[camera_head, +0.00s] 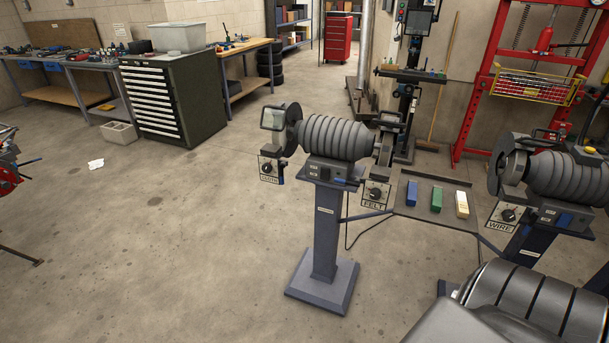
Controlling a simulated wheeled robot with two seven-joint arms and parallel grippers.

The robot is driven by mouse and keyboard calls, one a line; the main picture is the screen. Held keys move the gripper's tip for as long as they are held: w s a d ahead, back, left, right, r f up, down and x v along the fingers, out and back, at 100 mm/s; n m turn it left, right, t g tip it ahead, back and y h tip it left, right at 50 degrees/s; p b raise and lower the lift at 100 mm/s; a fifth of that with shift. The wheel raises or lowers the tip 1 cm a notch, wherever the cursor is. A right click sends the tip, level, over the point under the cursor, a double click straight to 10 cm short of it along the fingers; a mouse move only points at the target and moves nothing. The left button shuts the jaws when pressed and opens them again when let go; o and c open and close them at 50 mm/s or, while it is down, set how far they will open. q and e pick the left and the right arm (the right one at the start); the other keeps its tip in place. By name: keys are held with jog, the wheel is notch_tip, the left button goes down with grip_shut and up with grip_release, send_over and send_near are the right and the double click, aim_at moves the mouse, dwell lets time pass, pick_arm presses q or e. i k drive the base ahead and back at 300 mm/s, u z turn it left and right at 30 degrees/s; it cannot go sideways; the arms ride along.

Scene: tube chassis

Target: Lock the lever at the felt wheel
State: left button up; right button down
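A ribbed grey bench grinder (335,138) stands on a blue-grey pedestal (326,230) in the middle of the head view. At its right end is the felt wheel (384,152), seen nearly edge-on. Below it hangs a plate marked FELT (374,204) with a round black knob or lever (375,192). The lever's exact setting is too small to tell. A similar plate (268,179) with a dial hangs at the grinder's left end. Neither of my grippers is in view.
A second grinder (565,178) with a WIRE plate (502,215) stands at the right. Between the grinders a low tray (405,188) holds blue, green and pale bars. A drawer cabinet (172,97) stands at the back left. The floor at the front left is clear.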

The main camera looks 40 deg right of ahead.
aim_at(337, 180)
jog(key=z, duration=0.25)
jog(key=i, duration=1.05)
jog(key=z, duration=0.55)
